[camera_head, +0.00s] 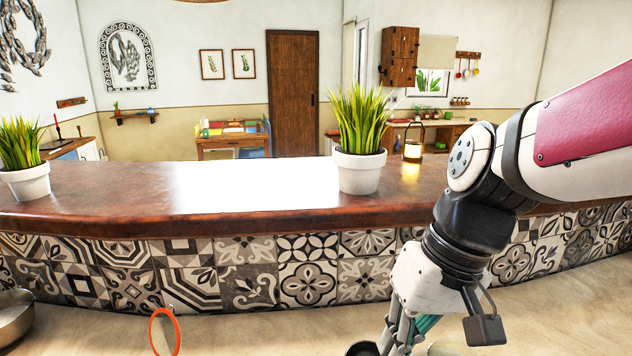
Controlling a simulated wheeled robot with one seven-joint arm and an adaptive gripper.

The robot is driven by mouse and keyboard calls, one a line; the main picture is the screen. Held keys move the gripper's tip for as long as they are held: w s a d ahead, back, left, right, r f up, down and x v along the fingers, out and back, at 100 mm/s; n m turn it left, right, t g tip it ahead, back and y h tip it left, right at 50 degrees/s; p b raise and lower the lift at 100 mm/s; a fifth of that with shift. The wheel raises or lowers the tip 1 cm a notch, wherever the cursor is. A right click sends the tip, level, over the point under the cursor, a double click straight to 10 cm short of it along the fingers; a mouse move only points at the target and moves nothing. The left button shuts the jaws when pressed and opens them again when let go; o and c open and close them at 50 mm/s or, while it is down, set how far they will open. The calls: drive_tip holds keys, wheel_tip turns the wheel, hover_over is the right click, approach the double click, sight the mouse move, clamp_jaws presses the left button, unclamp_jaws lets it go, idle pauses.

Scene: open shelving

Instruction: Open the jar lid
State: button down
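An orange-red ring (164,333) stands nearly upright at the bottom edge, left of centre, with a small metal piece above it. It looks like the seal of a glass jar lid, but clear glass is hard to make out and the jar body is not visible. My gripper (392,345) points down at the bottom edge, well to the right of the ring. Its fingertips are cut off by the frame, so its opening and anything between the fingers are hidden. A dark round thing (362,349) shows partly beside the fingers; I cannot tell what it is.
A raised brown counter (110,200) with a patterned tile front runs behind the pale lower worktop (270,335). A potted plant (360,170), another plant (27,180) and a lantern (413,151) stand on it. A metal bowl (14,318) sits at lower left. The worktop between ring and gripper looks clear.

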sight(167, 331)
drive_tip(key=s+d+r+m+t+h, duration=0.2)
drive_tip(key=s+d+r+t+h, duration=0.15)
drive_tip(key=s+d, duration=0.4)
drive_tip(key=w+a+f+n+g+y+b, duration=0.1)
drive_tip(key=w+a+f+g+y, duration=0.3)
drive_tip(key=a, duration=0.3)
drive_tip(key=w+a+f+g+y, duration=0.2)
drive_tip(key=w+a+f+y, duration=0.1)
drive_tip(key=w+a, duration=0.3)
drive_tip(key=w+a+f+n+g+y+b, duration=0.1)
drive_tip(key=w+a+f+g+y, duration=0.25)
drive_tip(key=a, duration=0.45)
drive_tip(key=w+a+f+m+t+y+b, duration=0.1)
drive_tip(key=w+a+f+m+y, duration=0.2)
drive_tip(key=w+y, duration=0.35)
drive_tip(key=w+a+f+m+t+y, duration=0.1)
drive_tip(key=w+a+f+y, duration=0.35)
drive_tip(key=w, duration=0.35)
drive_tip(key=s+a+r+p, duration=0.1)
drive_tip(key=s+a+r, duration=0.1)
drive_tip(key=a, duration=0.3)
drive_tip(key=s+a+r+p, duration=0.1)
drive_tip(key=s+a+r, duration=0.2)
drive_tip(key=a, duration=0.3)
drive_tip(key=shift+a+r, duration=0.2)
drive_tip(key=shift+r, duration=0.05)
